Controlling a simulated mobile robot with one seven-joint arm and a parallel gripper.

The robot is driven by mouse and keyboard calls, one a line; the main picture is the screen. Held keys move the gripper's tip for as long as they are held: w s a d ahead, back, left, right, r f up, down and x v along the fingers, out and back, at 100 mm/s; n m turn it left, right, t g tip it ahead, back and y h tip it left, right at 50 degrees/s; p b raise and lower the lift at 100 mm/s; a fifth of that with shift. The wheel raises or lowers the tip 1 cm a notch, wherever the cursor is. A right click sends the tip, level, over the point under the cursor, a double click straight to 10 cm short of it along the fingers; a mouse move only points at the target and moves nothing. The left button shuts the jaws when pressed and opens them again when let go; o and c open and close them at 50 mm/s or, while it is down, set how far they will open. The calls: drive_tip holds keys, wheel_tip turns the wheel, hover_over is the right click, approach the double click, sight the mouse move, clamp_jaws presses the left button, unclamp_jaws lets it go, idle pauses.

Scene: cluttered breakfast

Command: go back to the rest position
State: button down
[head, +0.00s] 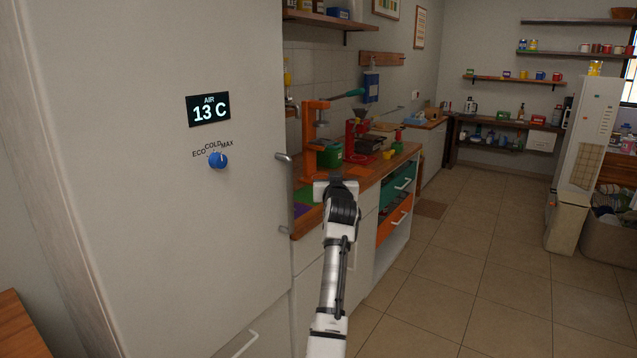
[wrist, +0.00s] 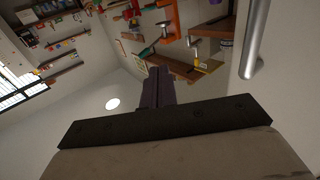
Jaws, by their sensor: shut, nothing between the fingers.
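My gripper (head: 336,185) is at the end of my raised white and black arm, in front of the counter's near end and beside the tall grey cabinet. In the wrist view, my gripper (wrist: 158,88) shows as dark fingers closed together with nothing between them. The fingertips are partly hidden in the head view behind the wrist.
A grey cabinet (head: 150,230) with an AIR 13 C display (head: 208,109) and a blue knob (head: 217,159) fills the left. Its metal handle (wrist: 254,40) is close in the wrist view. The counter holds an orange press (head: 312,135) and a green pot (head: 329,155).

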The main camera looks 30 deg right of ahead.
drive_tip(key=shift+s+d, duration=0.5)
drive_tip(key=shift+s, duration=0.35)
